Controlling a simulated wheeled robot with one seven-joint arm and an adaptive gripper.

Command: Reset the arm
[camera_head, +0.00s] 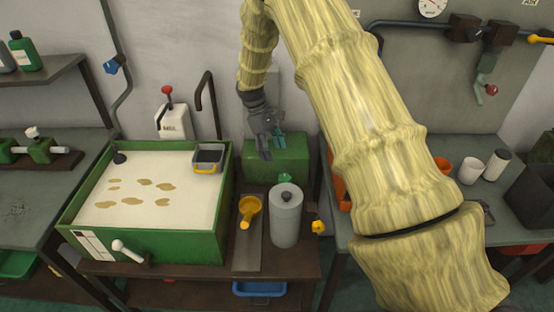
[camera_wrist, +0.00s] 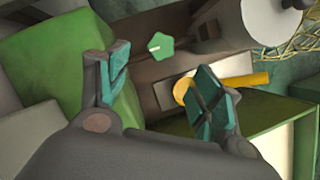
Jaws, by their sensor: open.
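My arm reaches down from the top of the head view, with a yellow, bamboo-like surface on its links. My gripper (camera_head: 267,148) hangs in front of the green box (camera_head: 288,165) at the back of the bench, pointing down. In the wrist view my gripper (camera_wrist: 165,90) shows its two teal-padded fingers wide apart with nothing between them. Beyond the fingers are a green pentagonal knob (camera_wrist: 161,46) and a yellow cup with a handle (camera_wrist: 184,90).
A green-framed tray (camera_head: 150,240) with tan patches stands left of my gripper. White and orange cups (camera_head: 471,169) sit on the right bench.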

